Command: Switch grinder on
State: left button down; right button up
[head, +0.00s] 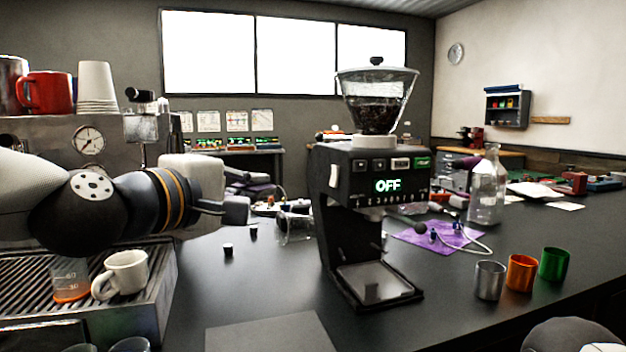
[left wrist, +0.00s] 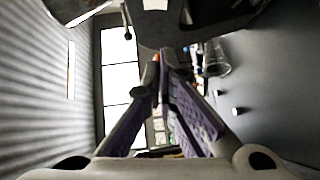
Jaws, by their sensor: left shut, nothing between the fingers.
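The black coffee grinder (head: 338,225) stands upright on the dark counter. Its clear hopper (head: 377,100) holds dark beans. The front display (head: 388,185) reads OFF in green letters. A row of buttons (head: 379,164) sits above it, with a green-lit one (head: 423,162) at the right end. My left gripper (head: 240,202) is shut and empty, left of the grinder and apart from it, at about display height. In the left wrist view, its fingers (left wrist: 165,68) converge with nothing between them. My right gripper is not in view.
An espresso machine with a white mug (head: 122,274) on its tray stands at left. Metal cups (head: 521,272), a purple cloth (head: 440,236) and a bottle (head: 486,185) stand or lie right of the grinder. The counter before the grinder is mostly clear.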

aim_at(334, 176)
pick_arm(q)
jog(key=s+d+b+x, duration=0.1)
jog(key=d+x, duration=0.1)
jog(key=x, duration=1)
jog(key=shift+w+d+f, duration=0.2)
jog(key=shift+w+d, duration=0.05)
jog(key=shift+d, duration=0.1)
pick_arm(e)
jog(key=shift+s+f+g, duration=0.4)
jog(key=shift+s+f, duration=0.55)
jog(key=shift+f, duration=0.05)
